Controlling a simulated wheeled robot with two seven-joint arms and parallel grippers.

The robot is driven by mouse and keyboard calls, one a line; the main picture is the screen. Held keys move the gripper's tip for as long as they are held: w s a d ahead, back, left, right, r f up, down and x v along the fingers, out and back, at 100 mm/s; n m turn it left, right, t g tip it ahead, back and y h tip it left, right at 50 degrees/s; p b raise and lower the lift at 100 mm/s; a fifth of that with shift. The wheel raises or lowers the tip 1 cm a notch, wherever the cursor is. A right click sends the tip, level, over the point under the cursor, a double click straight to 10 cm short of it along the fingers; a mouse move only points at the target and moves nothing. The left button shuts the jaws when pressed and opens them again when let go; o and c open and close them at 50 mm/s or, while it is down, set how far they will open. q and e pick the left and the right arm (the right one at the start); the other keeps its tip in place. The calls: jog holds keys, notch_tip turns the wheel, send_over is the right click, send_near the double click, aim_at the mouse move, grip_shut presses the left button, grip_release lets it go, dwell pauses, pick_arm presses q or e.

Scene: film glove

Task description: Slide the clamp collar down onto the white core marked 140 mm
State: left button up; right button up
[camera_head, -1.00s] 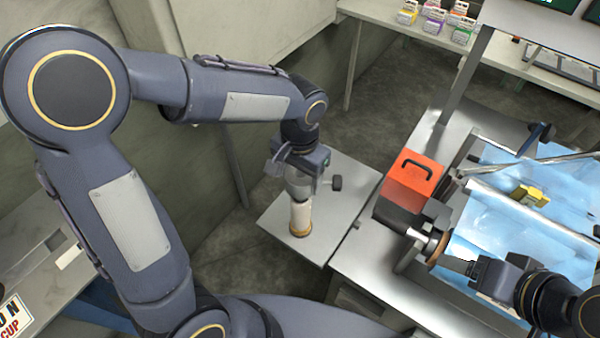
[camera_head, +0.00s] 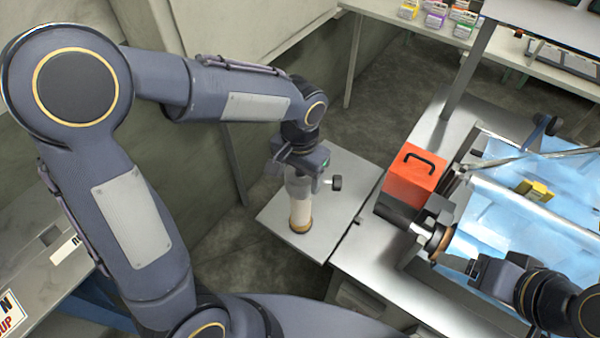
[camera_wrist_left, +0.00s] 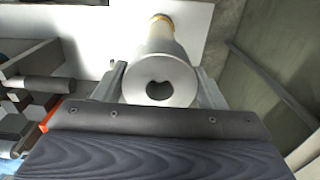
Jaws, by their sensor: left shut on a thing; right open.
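The white core (camera_head: 300,213) stands upright on a metal side plate, with a brown ring (camera_head: 301,227) at its foot. Its 140 mm mark cannot be read. My left gripper (camera_head: 299,178) points down above it and is shut on a grey cylindrical piece (camera_head: 298,189), apparently the clamp collar. In the left wrist view, this piece (camera_wrist_left: 150,72) shows a dark hole between the fingers of my left gripper (camera_wrist_left: 160,85). It lines up with the core; whether they touch or overlap is unclear. My right gripper (camera_head: 465,266) is open near the machine at the right.
An orange-red box (camera_head: 413,177) with a black handle stands right of the plate (camera_head: 340,213). A dark knob (camera_head: 336,183) sticks out beside my left gripper.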

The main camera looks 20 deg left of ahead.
pick_arm(q)
jog(key=shift+f+b, duration=0.7)
jog(key=shift+f, duration=0.25)
jog(key=o, duration=1.4)
notch_tip(320, 180, up, 8)
jog(key=shift+f, duration=0.1)
jog(key=s+a+n+t+h, duration=0.1)
jog(key=s+a+n+t, duration=0.1)
jog(key=s, duration=0.3)
jog(key=s+a+n+t+h, duration=0.1)
jog(key=s+a+n, duration=0.1)
jog(key=s+a, duration=0.2)
jog(key=s+a+n+t+h, duration=0.1)
jog(key=s+a+t, duration=0.1)
jog(key=s, duration=0.5)
jog(key=shift+a+n+t+h, duration=0.3)
jog(key=shift+a+n+h, duration=0.1)
jog(key=shift+a, duration=0.15)
